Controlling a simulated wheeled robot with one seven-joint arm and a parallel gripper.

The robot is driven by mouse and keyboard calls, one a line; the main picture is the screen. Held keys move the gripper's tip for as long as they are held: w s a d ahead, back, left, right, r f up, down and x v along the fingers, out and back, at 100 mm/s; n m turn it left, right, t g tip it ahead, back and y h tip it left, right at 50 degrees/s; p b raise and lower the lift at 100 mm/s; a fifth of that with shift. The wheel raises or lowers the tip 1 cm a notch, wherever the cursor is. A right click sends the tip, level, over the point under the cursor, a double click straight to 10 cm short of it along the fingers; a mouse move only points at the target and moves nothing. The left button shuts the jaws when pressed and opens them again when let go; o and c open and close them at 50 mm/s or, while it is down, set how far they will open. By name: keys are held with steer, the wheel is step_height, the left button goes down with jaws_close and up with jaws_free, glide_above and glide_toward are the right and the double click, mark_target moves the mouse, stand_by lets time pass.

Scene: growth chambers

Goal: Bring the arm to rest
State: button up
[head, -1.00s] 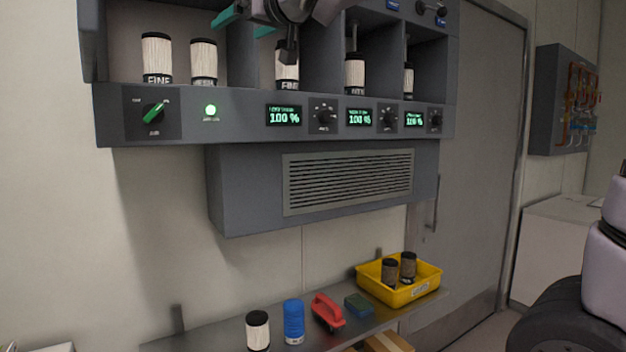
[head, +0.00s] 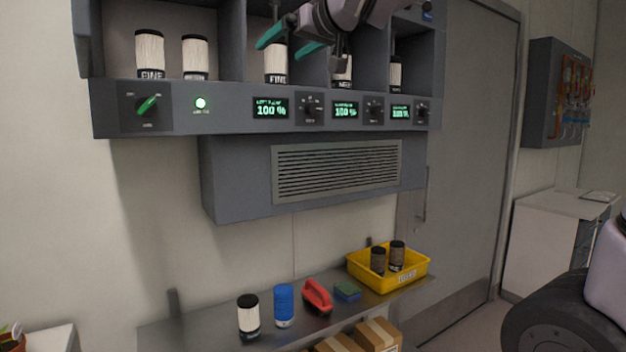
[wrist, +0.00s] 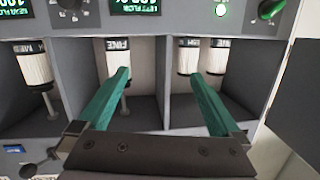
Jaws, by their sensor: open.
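My gripper (head: 284,40) is at the top of the head view, in front of the open compartments of the grey wall unit (head: 225,125). Its two green fingers are spread apart with nothing between them. The wrist view, which looks upside down, also shows the open gripper (wrist: 158,75). There, one finger overlaps a white filter marked FINE (wrist: 116,66), and the other lies near a pair of filters (wrist: 188,58). I cannot tell whether the fingers touch anything. My arm comes in from the top of the head view and covers part of the unit.
Below the unit, a shelf (head: 205,322) carries a white filter (head: 248,318), a blue canister (head: 284,306), a red-handled tool (head: 317,297), a sponge (head: 347,291) and a yellow bin (head: 405,279) with two brown filters. A grey door (head: 470,150) stands to the right.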

steer(key=s+d+f+m+g+h, duration=0.1)
steer(key=d+f+m+h, duration=0.2)
steer(key=d+f, duration=0.5)
steer(key=s+d+f+m+g+h, duration=0.1)
steer(key=s+d+f+m+h, duration=0.3)
steer(key=d, duration=0.7)
steer(key=s+d+f+m+g, duration=0.1)
steer(key=s+d+f+m, duration=0.1)
steer(key=d+f, duration=0.3)
steer(key=s+d+f+m+g+h, duration=0.1)
steer(key=s+d+f+m+g, duration=0.1)
steer(key=s+d+f, duration=0.2)
steer(key=shift+s+d+f, duration=0.25)
steer(key=shift+d+f, duration=0.65)
steer(key=shift+d, duration=0.1)
